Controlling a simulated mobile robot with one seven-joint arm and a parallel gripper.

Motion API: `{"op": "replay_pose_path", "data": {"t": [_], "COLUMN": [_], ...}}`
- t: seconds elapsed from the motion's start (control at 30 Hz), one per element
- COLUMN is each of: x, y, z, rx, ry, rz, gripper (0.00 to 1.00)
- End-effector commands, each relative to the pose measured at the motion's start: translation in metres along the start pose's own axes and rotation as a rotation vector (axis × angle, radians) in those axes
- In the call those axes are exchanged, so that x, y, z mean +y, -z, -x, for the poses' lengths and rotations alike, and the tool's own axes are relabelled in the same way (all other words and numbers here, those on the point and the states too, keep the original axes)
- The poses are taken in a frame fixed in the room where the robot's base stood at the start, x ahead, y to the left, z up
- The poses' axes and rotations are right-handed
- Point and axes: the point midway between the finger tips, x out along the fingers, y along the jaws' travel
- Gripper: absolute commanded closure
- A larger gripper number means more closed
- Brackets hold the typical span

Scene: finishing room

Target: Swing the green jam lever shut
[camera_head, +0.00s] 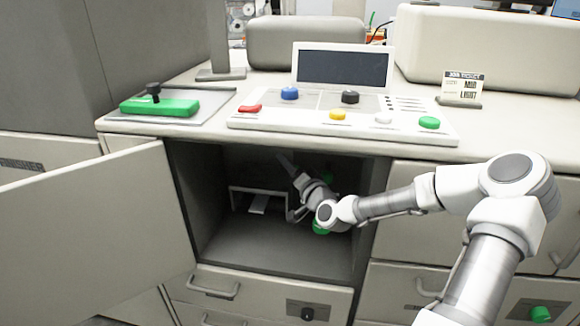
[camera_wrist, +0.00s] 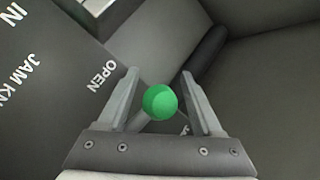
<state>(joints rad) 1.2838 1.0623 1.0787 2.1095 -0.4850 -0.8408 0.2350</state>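The green knob of the jam lever (camera_wrist: 160,102) shows in the wrist view between the two fingers of my gripper (camera_wrist: 159,73). The fingers are apart, with a gap visible on each side of the knob. A thin grey rod shows beside the knob, partly hidden by the gripper. In the head view my arm reaches into the open compartment (camera_head: 285,258). Two green spots show there, one below my wrist (camera_head: 320,229) and a dim one above it (camera_head: 328,177). I cannot tell which is the lever's knob. My fingertips are hard to make out there.
A dark panel (camera_wrist: 45,105) lettered "OPEN" and "JAM KN" lies left of the gripper. A dark roller (camera_wrist: 207,52) is behind. The cabinet door (camera_head: 90,235) stands open at left. The console (camera_head: 290,124) is above the compartment. A white bracket (camera_head: 258,190) stands inside it.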

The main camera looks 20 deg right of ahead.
Motion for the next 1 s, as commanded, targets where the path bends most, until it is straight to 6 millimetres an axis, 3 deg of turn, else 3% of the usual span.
{"op": "replay_pose_path", "data": {"t": [0.03,0.3,0.37,1.0], "x": [0.0,-0.0001,-0.0002,-0.0007], "y": [0.0001,0.0002,0.0003,0.0025], "z": [0.0002,0.0003,0.0003,0.0001], "rx": [0.0,0.001,0.001,0.006], "ry": [0.0,0.0,0.001,0.002], "rz": [0.0,0.001,0.001,0.005], "gripper": [0.44,0.92,1.0,1.0]}}
